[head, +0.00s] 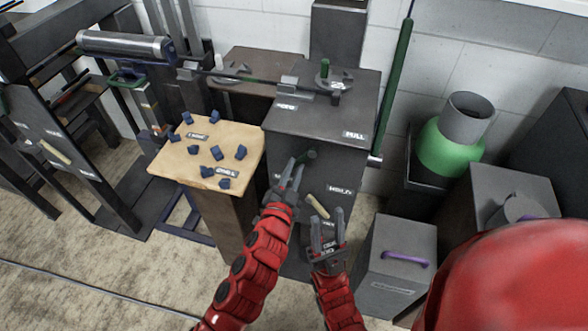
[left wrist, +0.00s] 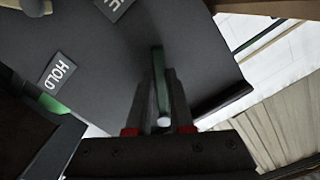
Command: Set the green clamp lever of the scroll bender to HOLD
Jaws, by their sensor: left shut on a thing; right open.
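The scroll bender's dark cabinet (head: 322,118) stands in the middle of the head view. The green clamp lever (head: 308,155) is on its front face. My left gripper (head: 297,168) is shut on the lever. In the left wrist view the lever (left wrist: 157,75) stands between the left fingers (left wrist: 161,105). A HOLD label (left wrist: 59,72) is on the dark panel left of the lever there, apart from it. In the head view a label (head: 340,188) lies right of and below the lever. My right gripper (head: 323,228) is open and empty, below the left one.
A tan handle (head: 326,208) is on the cabinet front, close above my right gripper. A wooden-topped stand (head: 175,165) with several blue blocks is at left. A grey box (head: 397,250) with a purple handle and a green cylinder (head: 447,153) are at right.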

